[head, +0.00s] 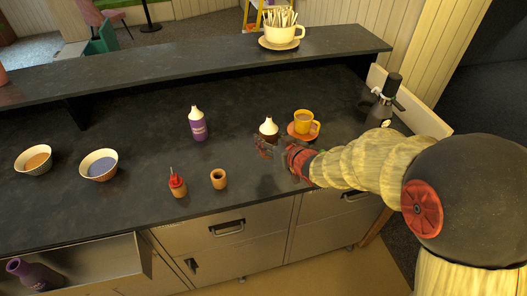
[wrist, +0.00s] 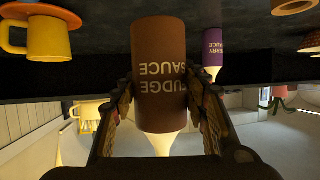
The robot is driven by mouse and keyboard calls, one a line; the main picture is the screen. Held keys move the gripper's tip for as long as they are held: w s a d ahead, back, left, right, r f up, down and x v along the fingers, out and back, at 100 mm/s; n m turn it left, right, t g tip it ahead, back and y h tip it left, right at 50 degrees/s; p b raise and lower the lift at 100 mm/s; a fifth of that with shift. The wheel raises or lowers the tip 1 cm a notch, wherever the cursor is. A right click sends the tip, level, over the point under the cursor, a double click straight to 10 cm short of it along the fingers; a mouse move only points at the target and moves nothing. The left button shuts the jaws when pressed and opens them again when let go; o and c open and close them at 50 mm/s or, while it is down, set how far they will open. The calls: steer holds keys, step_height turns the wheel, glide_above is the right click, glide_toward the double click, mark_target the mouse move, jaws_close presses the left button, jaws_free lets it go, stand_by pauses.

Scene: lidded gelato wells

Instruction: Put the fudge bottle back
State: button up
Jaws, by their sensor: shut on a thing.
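The fudge bottle (wrist: 160,70) is brown with a white cone tip and "FUDGE SAUCE" lettering. It fills the middle of the wrist view, upside down in that picture, between the two fingers of my gripper (wrist: 160,118). My gripper is shut on it. In the head view the bottle (head: 268,127) shows upright, its white tip up and its lower part hidden by my gripper (head: 266,148). I cannot tell whether its base touches the counter. A wooden cup holder (head: 219,179) with a dark, empty-looking opening stands to the left, nearer the counter's front edge.
A purple sauce bottle (head: 199,128) stands left of my gripper. A yellow cup (head: 304,122) on an orange saucer is close on the right. Two bowls stand left. An open drawer (head: 95,258) is below left.

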steer(key=shift+w+a+f+b, duration=0.3)
steer(key=shift+w+f, duration=0.25)
steer(key=shift+f, duration=0.75)
steer(key=shift+w+a+f+b, duration=0.2)
steer(key=shift+w+f+b, duration=0.3)
steer(key=shift+f, duration=0.75)
steer(key=shift+w+a+f+b, duration=0.2)
steer(key=shift+w+f, duration=0.45)
steer(key=shift+f, duration=0.65)
steer(key=shift+f, duration=0.2)
steer(key=o, duration=1.1)
steer(key=shift+o, duration=0.3)
steer(key=shift+r, duration=0.1)
